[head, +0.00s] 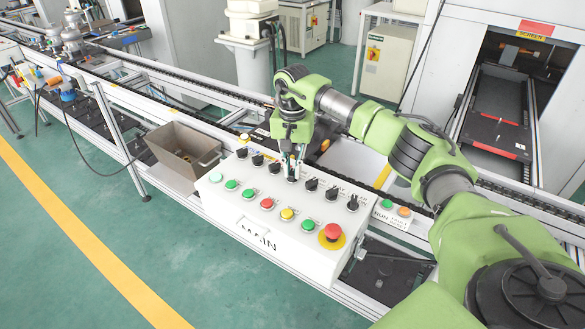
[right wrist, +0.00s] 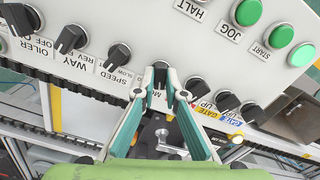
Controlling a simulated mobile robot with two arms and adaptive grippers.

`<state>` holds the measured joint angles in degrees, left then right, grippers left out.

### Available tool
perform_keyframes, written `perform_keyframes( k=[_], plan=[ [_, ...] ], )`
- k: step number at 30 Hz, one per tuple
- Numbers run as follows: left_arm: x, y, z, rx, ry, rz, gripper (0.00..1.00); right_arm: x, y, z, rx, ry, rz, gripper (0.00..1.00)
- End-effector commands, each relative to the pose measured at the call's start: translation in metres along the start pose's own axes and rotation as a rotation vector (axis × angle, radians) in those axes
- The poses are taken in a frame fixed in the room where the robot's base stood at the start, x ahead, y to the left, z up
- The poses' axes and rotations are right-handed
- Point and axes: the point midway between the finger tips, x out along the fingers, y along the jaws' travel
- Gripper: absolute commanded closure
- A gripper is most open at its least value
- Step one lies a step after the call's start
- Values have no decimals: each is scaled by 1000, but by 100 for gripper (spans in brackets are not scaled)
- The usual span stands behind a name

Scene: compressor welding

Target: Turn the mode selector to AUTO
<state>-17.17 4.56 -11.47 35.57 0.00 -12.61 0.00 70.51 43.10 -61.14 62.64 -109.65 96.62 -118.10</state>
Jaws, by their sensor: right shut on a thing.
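The mode selector is a black rotary knob (right wrist: 160,73) on the white MAIN control panel (head: 255,236), in the middle of a row of similar black knobs. My right gripper (head: 291,170) points down onto the panel. In the right wrist view its two fingertips (right wrist: 161,90) are shut around the knob, one on each side. My left gripper is not in view.
Neighbouring knobs stand close on both sides, labelled SPEED (right wrist: 119,58) and GATE (right wrist: 197,89) among others. A red emergency button (head: 333,232) and coloured push buttons line the panel's front. A brown bin (head: 185,150) stands left of the panel.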

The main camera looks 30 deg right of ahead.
Motion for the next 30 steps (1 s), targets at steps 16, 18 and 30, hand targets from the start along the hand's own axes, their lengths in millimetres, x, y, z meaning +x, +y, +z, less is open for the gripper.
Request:
perform_keyframes(
  k=[16,18,30],
  plan=[
    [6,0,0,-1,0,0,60,0,0,0,394,0,-1,100],
    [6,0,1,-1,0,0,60,0,0,0,451,-1,-1,100],
    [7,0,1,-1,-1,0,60,-1,0,0,689,0,-2,100]
  ],
)
